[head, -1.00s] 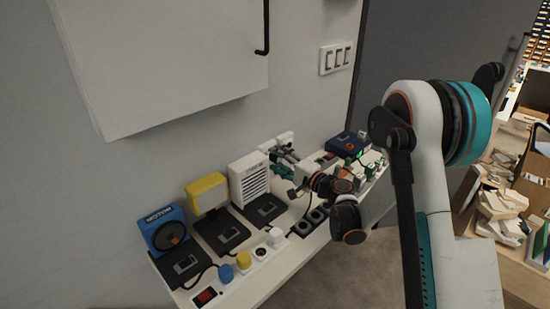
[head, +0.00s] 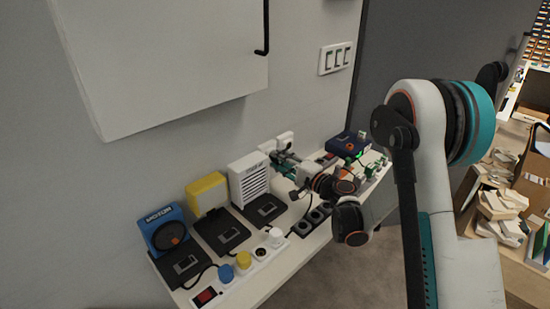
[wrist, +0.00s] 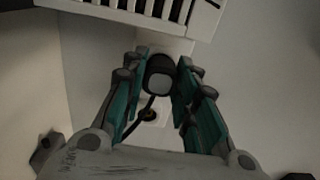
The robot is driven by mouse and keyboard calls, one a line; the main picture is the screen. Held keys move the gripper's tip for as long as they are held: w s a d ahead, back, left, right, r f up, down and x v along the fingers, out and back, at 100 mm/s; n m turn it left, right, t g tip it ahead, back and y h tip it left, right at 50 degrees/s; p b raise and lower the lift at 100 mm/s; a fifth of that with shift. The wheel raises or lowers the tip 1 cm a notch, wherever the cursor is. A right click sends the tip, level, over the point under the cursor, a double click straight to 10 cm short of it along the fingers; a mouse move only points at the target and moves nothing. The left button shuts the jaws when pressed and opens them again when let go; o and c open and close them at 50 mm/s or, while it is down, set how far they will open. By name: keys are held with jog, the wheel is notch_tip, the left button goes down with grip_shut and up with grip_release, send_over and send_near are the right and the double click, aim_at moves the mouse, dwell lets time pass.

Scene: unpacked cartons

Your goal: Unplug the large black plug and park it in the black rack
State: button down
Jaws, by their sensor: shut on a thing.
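The large black plug (wrist: 160,80) has a greyish end face and sits between the teal fingers of my gripper (wrist: 160,90) in the wrist view. My gripper is shut on it. A dark cord trails down and left from the plug. A pale plate with a dark round socket (wrist: 149,115) shows just below it. The black rack (head: 303,229) with round openings lies on the shelf.
A white slatted box (head: 250,180) stands left of my gripper. A dark blue box (head: 347,144) is at the right.

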jog(key=shift+v, duration=2.65)
